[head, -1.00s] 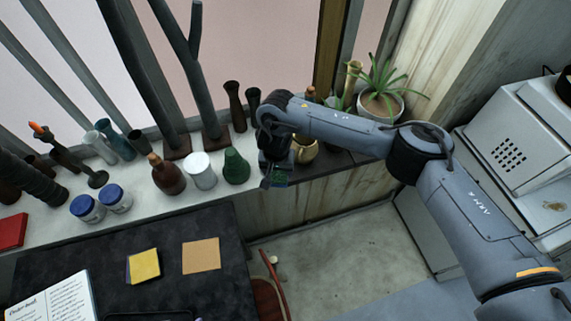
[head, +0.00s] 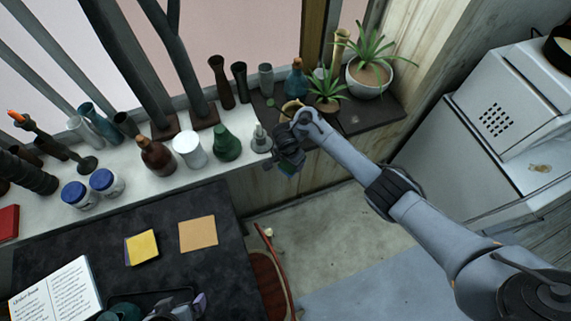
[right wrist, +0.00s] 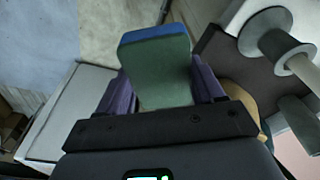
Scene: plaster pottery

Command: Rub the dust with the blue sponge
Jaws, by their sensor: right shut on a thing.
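My right gripper (head: 289,160) is shut on a sponge (right wrist: 155,65), which is green with a blue layer at its far end. In the right wrist view the sponge stands out between the purple fingers (right wrist: 165,92). In the head view the gripper is by the front edge of the windowsill, where its white part (head: 120,175) meets its dark part (head: 375,115). Whether the sponge touches anything cannot be told. Dust is not clearly visible. A grey and purple part, seemingly my left gripper (head: 182,308), shows at the bottom edge; its jaws are unclear.
Near the right gripper stand a grey spindle-shaped piece (head: 261,140), a green vase (head: 226,144), a blue bottle (head: 296,78) and potted plants (head: 370,72). Several vases line the sill. The dark table (head: 180,265) holds sticky notes (head: 142,247) and an open book (head: 58,298).

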